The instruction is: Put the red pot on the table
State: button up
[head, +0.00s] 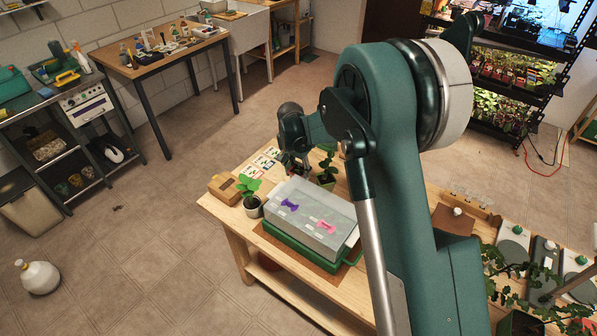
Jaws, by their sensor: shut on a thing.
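My gripper (293,168) points down over the back of the wooden table (227,208), behind the grey-lidded box. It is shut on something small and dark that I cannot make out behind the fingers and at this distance. I cannot clearly identify the red pot. A reddish-brown round thing (268,262) shows in part below the tabletop, shaded and cut off by the table edge; I cannot tell if it is a pot.
A grey-lidded box in a green tray (275,240) holds the table's middle, with purple and pink pieces on its lid. Cards (266,158) lie behind.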

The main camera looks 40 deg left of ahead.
jog(key=shift+f, duration=0.2)
jog(key=o, duration=1)
jog(key=shift+c, duration=0.2)
jog(key=shift+r, duration=0.15)
notch_tip(320, 180, up, 12)
jog(key=s, duration=0.1)
jog(key=shift+s+p, duration=0.3)
jog(key=shift+s, duration=0.1)
jog(key=shift+d, duration=0.1)
dwell(0.4)
